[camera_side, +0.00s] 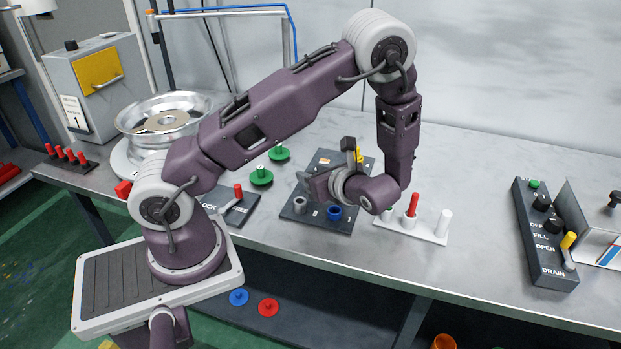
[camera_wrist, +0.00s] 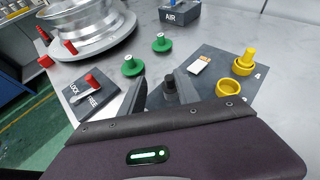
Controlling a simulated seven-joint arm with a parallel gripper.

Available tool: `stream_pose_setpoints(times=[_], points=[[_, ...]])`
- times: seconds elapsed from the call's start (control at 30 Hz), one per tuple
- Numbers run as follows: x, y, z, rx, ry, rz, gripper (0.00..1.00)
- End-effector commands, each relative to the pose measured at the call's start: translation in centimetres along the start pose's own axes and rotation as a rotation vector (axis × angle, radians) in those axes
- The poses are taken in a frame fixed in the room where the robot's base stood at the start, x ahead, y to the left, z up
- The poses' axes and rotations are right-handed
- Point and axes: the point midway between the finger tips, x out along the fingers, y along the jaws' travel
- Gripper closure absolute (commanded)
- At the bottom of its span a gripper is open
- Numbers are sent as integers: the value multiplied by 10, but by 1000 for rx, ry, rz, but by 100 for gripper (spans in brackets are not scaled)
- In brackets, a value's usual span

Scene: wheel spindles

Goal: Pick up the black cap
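My gripper (camera_side: 326,167) hangs low over the dark board (camera_side: 294,213), tilted, with its two grey fingers spread apart. In the wrist view a dark upright cylinder (camera_wrist: 171,84) stands above the board by the fingers. It looks like the black cap, but dark finger parts around it make this unclear. One finger is just to its left, with a gap between. I see nothing held.
Yellow pieces (camera_wrist: 243,62), a grey ring (camera_side: 300,204) and a blue ring (camera_side: 334,213) sit on the board. Green knobs (camera_side: 261,176) lie to its left. A white rack with a red peg (camera_side: 412,204) stands to the right, then a switch panel (camera_side: 546,234).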

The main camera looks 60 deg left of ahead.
Motion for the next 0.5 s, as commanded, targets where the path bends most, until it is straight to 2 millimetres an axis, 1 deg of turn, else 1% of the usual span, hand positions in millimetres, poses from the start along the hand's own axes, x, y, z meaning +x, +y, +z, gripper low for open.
stream_pose_setpoints(times=[0.03,0.1,0.17,0.27,0.5], points=[[6,-3,-7,44,-22,-17,61],[10,-6,-11,75,-36,-33,61],[16,-7,-12,83,-41,-37,61],[29,-7,-12,83,-40,-35,61],[72,-14,-11,81,-38,-34,61]])
